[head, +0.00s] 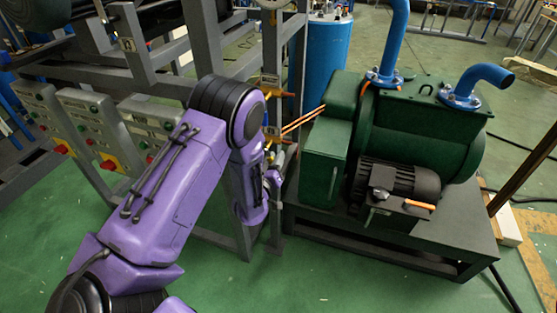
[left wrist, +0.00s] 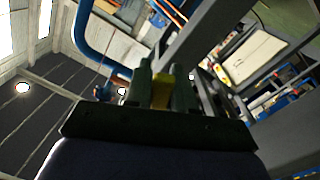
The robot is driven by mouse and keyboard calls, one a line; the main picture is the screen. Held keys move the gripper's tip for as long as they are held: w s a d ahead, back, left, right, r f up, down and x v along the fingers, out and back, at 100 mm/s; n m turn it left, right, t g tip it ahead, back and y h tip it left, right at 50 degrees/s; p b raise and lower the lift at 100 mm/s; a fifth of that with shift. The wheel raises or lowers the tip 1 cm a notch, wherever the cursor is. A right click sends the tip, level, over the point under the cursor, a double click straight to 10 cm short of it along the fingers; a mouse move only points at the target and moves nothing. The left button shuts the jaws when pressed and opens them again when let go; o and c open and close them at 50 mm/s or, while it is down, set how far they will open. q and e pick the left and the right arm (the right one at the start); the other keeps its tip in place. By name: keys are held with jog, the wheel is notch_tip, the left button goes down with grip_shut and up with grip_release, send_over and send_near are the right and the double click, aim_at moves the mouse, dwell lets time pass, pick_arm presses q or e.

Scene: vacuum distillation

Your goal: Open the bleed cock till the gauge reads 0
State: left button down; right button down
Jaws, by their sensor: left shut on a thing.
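My purple left arm reaches across the head view to the grey frame beside the green pump. My left gripper (head: 277,165) is at the frame's post, small and partly hidden by my own wrist. In the left wrist view my left gripper (left wrist: 161,82) is shut on a small yellow handle (left wrist: 161,92), which looks like the bleed cock's lever. The cock's body is hidden, and I cannot tell how far it is turned. No readable gauge face shows in either view. My right gripper is not in view.
The green pump (head: 425,130) with blue pipes (head: 398,40) stands on a dark base right of my gripper. A blue tank (head: 326,55) is behind. Grey control boxes (head: 90,125) with buttons and red knobs line the left. Green floor (head: 340,285) is clear in front.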

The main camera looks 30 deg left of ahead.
pick_arm(q)
jog(key=shift+s+a+f+m+b, duration=0.2)
jog(key=shift+a+m, duration=0.3)
jog(key=shift+m, duration=0.65)
jog(key=shift+s+a+f+m+b, duration=0.15)
jog(key=shift+a+m, duration=0.3)
jog(key=shift+m, duration=0.7)
jog(key=shift+a, duration=0.1)
jog(key=c, duration=1)
grip_release()
jog(key=shift+r, duration=0.1)
jog(key=shift+c, duration=0.2)
jog(key=v, duration=1)
jog(key=shift+s+b, duration=0.25)
jog(key=shift+b, duration=0.1)
